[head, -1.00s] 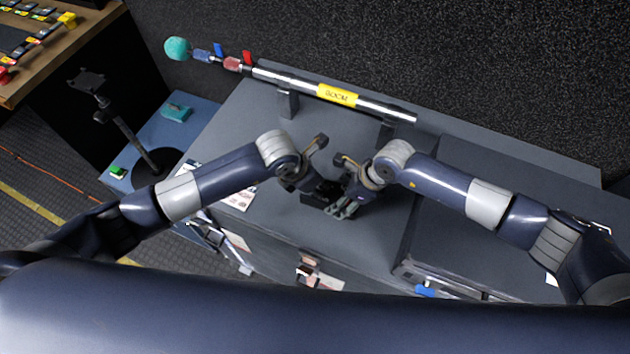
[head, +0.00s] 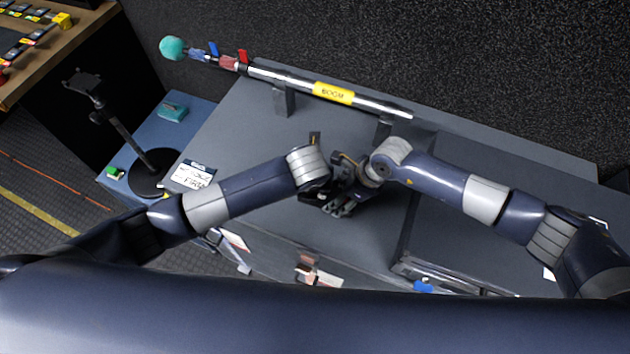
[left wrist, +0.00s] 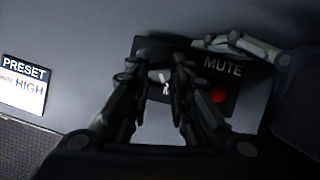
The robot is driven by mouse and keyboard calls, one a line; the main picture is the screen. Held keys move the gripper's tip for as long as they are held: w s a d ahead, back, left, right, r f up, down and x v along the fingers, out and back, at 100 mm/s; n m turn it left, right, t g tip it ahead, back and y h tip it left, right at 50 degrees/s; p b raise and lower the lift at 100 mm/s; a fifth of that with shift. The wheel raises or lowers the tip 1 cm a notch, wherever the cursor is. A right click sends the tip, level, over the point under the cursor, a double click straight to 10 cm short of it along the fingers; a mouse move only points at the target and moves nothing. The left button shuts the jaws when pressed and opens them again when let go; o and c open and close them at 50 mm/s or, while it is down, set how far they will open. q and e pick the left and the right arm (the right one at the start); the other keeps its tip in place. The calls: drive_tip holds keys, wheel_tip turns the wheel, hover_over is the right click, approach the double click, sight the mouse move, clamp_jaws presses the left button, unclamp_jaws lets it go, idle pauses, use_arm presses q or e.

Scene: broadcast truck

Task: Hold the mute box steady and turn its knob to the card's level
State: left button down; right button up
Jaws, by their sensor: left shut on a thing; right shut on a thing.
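The mute box (left wrist: 228,82) is a dark box with a white MUTE label and a red round spot, seen in the left wrist view. My left gripper (left wrist: 163,100) is shut on its knob (left wrist: 161,76), whose white pointer mark shows between the fingers. My right gripper (head: 343,207) is shut on the box; its fingers lie along the box's far edge in the left wrist view (left wrist: 240,46). In the head view the grippers hide most of the box.
A BOOM pole (head: 332,93) lies on supports along the back of the grey counter (head: 250,130). A black stand (head: 152,172) is on the blue surface further left. The counter behind the grippers is clear.

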idle(0.5)
use_arm(q)
drive_tip(key=c, duration=1.4)
unclamp_jaws()
drive_tip(key=shift+r, duration=0.1)
drive_tip(key=v, duration=1.1)
drive_tip(key=shift+s+r, duration=0.15)
drive_tip(key=shift+r, duration=0.25)
